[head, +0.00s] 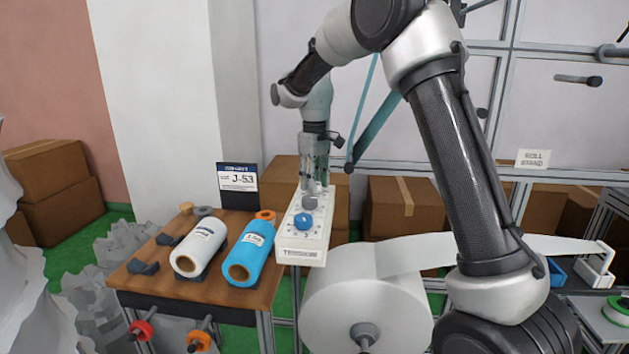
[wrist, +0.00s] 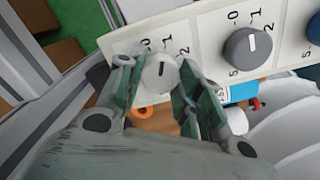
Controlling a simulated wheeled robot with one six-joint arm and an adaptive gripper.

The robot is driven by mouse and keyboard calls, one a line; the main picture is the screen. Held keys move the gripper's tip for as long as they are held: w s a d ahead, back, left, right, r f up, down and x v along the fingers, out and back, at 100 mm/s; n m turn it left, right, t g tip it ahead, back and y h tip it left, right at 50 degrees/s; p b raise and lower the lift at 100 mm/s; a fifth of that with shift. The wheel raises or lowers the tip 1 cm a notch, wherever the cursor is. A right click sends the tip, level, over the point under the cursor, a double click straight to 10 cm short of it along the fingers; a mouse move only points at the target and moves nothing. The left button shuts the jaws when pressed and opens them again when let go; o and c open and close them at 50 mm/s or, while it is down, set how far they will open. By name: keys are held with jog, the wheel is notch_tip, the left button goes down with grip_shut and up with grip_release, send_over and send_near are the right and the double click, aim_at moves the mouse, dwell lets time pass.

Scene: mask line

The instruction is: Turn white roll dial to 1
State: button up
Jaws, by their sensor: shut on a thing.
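The white roll dial (wrist: 160,73) sits on the white tension panel (wrist: 205,57) between the fingers of my gripper (wrist: 155,80) in the wrist view. The fingers are shut on it from both sides. Its dark pointer mark points up in the picture, roughly at the printed 1, between the 0 and the 2. In the head view my gripper (head: 316,187) reaches down to the far end of the panel (head: 299,255) and hides the white dial there.
On the same panel are a grey dial (wrist: 247,48) and a blue dial (head: 303,221). A white roll (head: 199,249) and a blue roll (head: 250,253) lie on the wooden table (head: 148,284). A large white roll (head: 350,300) stands in front of the panel.

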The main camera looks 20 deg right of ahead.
jog(key=shift+m, duration=0.6)
jog(key=o, duration=1.1)
jog(key=shift+c, duration=0.2)
notch_tip(320, 180, up, 12)
